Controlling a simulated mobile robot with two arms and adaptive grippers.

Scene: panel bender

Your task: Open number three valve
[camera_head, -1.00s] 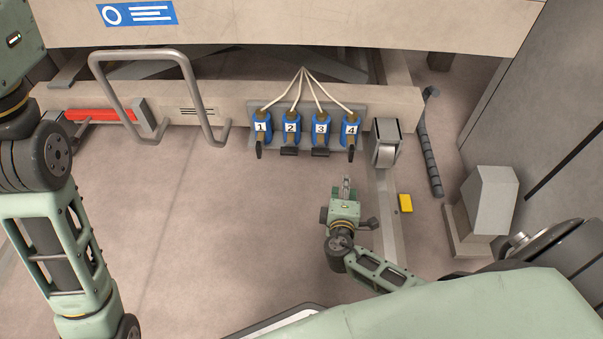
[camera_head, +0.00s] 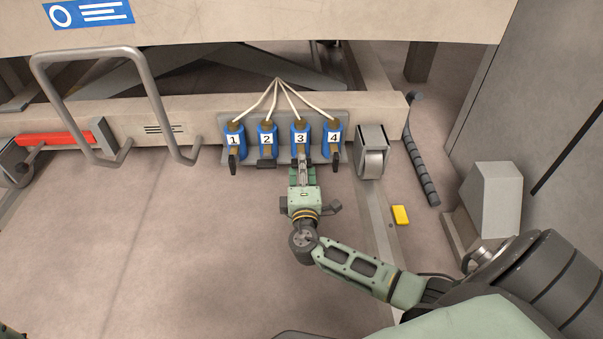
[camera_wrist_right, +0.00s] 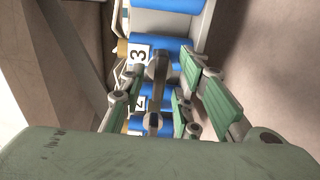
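Number three valve (camera_head: 300,140) is a blue body with a white "3" label, third from the left in a row on a grey plate. My right gripper (camera_head: 303,170) is right in front of it and hides most of its handle. In the right wrist view, my right gripper (camera_wrist_right: 160,72) is open, with its fingers apart on either side of the dark valve handle (camera_wrist_right: 159,66). The "3" label (camera_wrist_right: 138,54) shows beside it. I cannot tell whether the fingers touch the handle.
Valves 1 (camera_head: 234,140), 2 (camera_head: 267,139) and 4 (camera_head: 333,138) flank it closely. Handles 1 and 4 point down; handle 2 lies crosswise. A grey roller bracket (camera_head: 371,145) stands to the right. A yellow block (camera_head: 400,215) lies on the floor. The left floor is clear.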

